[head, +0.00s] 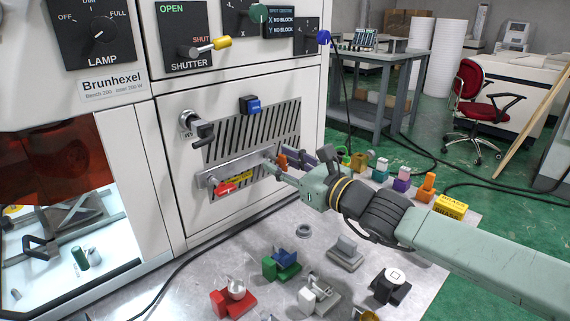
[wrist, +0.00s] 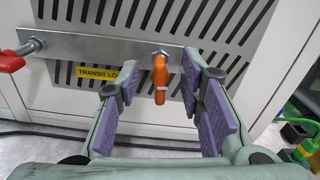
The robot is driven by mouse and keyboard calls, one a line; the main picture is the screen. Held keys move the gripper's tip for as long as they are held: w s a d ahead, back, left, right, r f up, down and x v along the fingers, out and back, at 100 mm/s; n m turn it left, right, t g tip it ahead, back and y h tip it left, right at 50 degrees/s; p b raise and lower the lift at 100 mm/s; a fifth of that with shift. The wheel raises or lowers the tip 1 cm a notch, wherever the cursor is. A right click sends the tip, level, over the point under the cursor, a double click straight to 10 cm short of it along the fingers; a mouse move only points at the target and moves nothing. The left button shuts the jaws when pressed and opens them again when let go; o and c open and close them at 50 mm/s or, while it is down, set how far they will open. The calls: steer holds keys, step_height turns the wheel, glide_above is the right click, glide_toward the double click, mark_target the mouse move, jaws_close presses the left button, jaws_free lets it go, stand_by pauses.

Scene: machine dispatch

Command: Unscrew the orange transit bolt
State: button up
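The orange transit bolt (wrist: 160,75) sits at the right part of a metal bar on the machine's slotted panel, its handle hanging down. It also shows small in the head view (head: 282,161), partly crowded by the gripper. My gripper (wrist: 161,85) is open, with one purple-padded finger on each side of the orange bolt and a visible gap on both sides. In the head view my gripper (head: 276,170) is at the bar's right end.
A red handle (wrist: 10,61) is at the bar's left end. A blue knob (head: 253,106) and a key-like latch (head: 203,131) are above the bar. Several coloured parts stand on the metal table (head: 210,268) below, with a black cable along the machine's foot.

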steer(key=p+v, duration=0.3)
steer(key=shift+s+d+r, duration=0.1)
steer(key=shift+s+d, duration=0.25)
steer(key=shift+s, duration=0.05)
steer(key=shift+c, duration=0.2)
